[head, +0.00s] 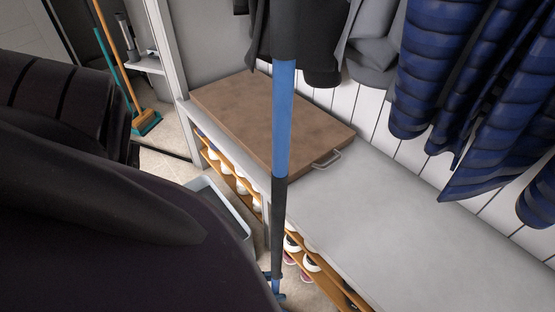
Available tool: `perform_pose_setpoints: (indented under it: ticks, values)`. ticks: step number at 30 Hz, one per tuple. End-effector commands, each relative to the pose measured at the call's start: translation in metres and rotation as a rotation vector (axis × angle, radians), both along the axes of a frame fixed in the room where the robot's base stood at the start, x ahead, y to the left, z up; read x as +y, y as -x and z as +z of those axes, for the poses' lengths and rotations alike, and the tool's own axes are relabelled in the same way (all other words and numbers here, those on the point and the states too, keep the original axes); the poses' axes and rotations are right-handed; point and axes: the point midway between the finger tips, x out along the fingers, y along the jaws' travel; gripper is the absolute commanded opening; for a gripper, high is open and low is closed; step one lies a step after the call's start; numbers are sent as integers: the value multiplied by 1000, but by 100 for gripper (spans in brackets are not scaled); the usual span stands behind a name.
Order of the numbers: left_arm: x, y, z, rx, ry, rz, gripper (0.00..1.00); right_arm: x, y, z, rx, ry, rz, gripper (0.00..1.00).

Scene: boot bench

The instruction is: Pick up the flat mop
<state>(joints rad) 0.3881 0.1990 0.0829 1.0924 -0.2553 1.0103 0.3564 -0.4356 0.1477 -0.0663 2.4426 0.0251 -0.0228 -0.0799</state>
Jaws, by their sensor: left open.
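The flat mop's long pole (283,130) stands nearly upright in the middle of the head view, in front of the bench. It has a black upper part, a light-blue section and a dark lower section. A bit of blue shows at its foot by the bottom edge; the mop head is not clearly visible. My left gripper (110,125) is very close to the camera at the left, dark and partly hidden by my arm. It is open, apart from the pole and to its left. Its fingertips are hard to make out. My right gripper is not in view.
A grey bench (410,240) runs behind the pole, with a brown board or case (265,120) on it and shoes on shelves below. A grey tray (222,200) lies on the floor. Blue striped garments (440,80) hang at right. A teal broom (146,122) stands at upper left.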

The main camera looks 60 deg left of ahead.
Motion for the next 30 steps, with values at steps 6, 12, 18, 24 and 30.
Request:
perform_pose_setpoints:
  ticks: [6, 12, 18, 24, 30]
  values:
    - [-6, -21, -1, 2, -1, 1, 53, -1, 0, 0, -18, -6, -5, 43]
    - [-7, -23, 0, 1, -1, 1, 53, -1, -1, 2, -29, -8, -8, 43]
    - [-7, -23, 0, 1, 0, 1, 35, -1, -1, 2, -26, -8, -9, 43]
    - [-7, -22, -1, 3, -1, 2, 4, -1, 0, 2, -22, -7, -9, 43]
    - [-7, -22, -1, 3, 0, 2, 0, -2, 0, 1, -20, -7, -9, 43]
